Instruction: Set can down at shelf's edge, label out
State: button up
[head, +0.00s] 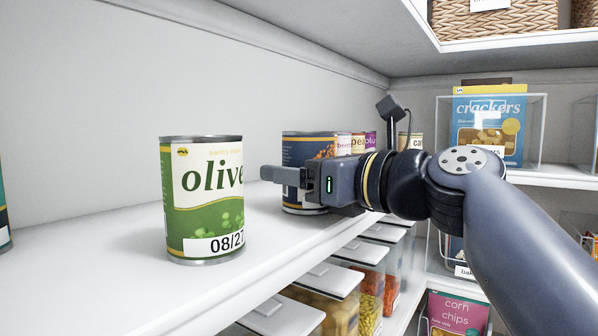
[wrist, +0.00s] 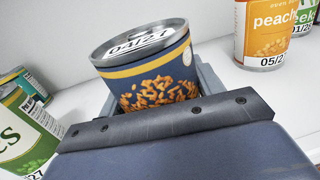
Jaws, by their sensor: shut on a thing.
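A dark blue can (head: 305,147) with a yellow band and a picture of orange beans stands upright near the shelf's front edge. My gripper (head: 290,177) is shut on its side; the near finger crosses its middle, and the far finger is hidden. In the wrist view the can (wrist: 158,78) shows its bean picture toward my gripper and a white 04/27 sticker on its lid. The can's base is at or very near the white shelf (head: 130,290); I cannot tell whether it touches.
A green olive can (head: 205,200) stands left, near the edge, with its 08/27 sticker facing out. A peach can (wrist: 262,35) and other cans stand beyond the blue can. Lidded bins (head: 335,280) sit below. A crackers box (head: 488,125) is on the right shelf.

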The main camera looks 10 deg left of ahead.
jog(key=shift+f, duration=0.15)
jog(key=o, duration=1.2)
jog(key=shift+r, duration=0.2)
jog(key=shift+s+d+f, duration=0.1)
jog(key=shift+d, duration=0.2)
jog(key=b+v, duration=0.2)
jog(key=v, duration=0.9)
jog(key=shift+s+d+b, duration=0.15)
jog(key=shift+d+b, duration=0.05)
jog(key=shift+b, duration=0.2)
